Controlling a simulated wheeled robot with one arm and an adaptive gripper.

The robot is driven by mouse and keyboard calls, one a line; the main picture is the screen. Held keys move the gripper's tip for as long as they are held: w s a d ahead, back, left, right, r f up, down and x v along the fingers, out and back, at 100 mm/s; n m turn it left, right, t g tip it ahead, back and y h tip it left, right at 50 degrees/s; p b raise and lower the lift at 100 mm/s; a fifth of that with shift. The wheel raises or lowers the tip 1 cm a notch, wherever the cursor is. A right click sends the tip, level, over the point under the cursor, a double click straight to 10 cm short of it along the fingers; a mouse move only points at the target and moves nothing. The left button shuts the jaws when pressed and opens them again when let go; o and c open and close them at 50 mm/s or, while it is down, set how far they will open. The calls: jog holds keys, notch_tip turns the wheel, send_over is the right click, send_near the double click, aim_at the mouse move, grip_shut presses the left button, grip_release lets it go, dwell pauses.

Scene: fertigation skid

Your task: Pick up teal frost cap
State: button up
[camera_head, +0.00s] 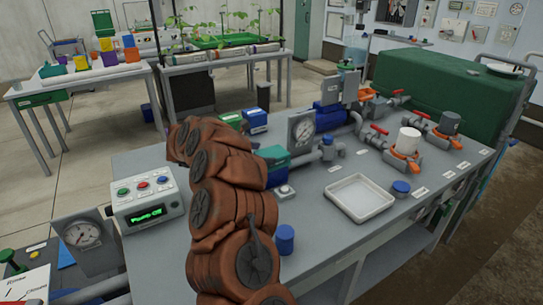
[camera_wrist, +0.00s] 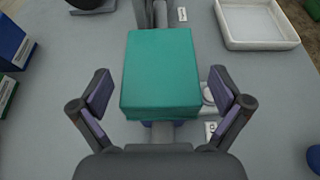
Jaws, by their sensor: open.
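The teal frost cap (camera_wrist: 161,70) is a box-like teal block in the middle of the wrist view. My gripper (camera_wrist: 165,98) is open, with one finger to the left of the cap and one to the right, and gaps show on both sides. The fingers look nearer the camera than most of the cap, and I see no contact. In the head view the cap (camera_head: 274,155) shows partly behind my brown arm, which hides my gripper there.
An empty white tray (camera_head: 359,198) lies on the bench to the right, with a blue cap (camera_head: 400,188) beside it. A control box (camera_head: 147,199) and a blue cylinder (camera_head: 285,239) flank my arm.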

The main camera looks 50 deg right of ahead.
aim_at(267, 154)
jog(key=shift+p+x, duration=0.35)
jog(key=shift+x, duration=1.3)
jog(key=c, duration=1)
